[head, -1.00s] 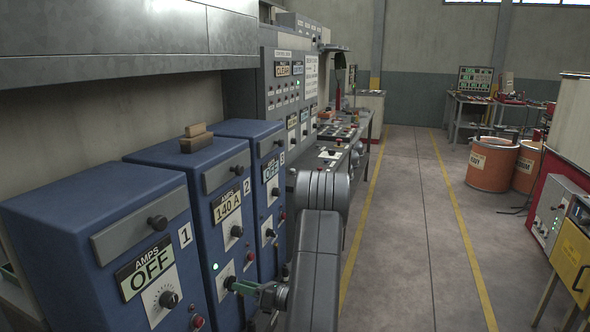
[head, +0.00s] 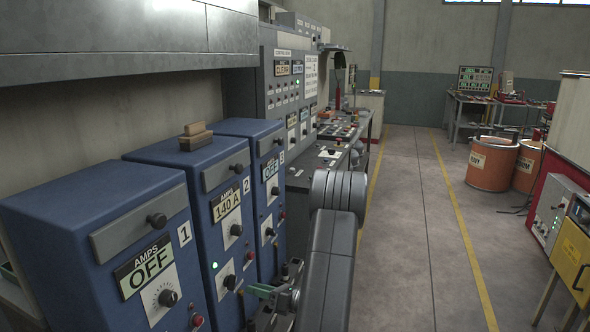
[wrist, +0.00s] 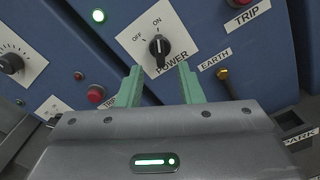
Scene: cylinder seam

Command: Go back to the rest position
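My gripper (head: 262,291) is at the lower middle of the head view, in front of blue cabinet 2 (head: 226,178). In the wrist view its two green fingers (wrist: 160,78) are spread apart with nothing between them. The black POWER knob (wrist: 159,47) lies beyond the fingertips, its white mark pointing up toward ON. A gap shows between the gripper and the cabinet face in the head view. A green lamp (wrist: 99,15) is lit left of the knob.
Blue cabinets 1 (head: 107,230) and 3 (head: 266,165) flank cabinet 2. A control bench (head: 325,155) runs behind my arm. Open floor (head: 420,230) with yellow lines lies to the right. Orange drums (head: 491,164) and a yellow panel (head: 571,261) stand farther right.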

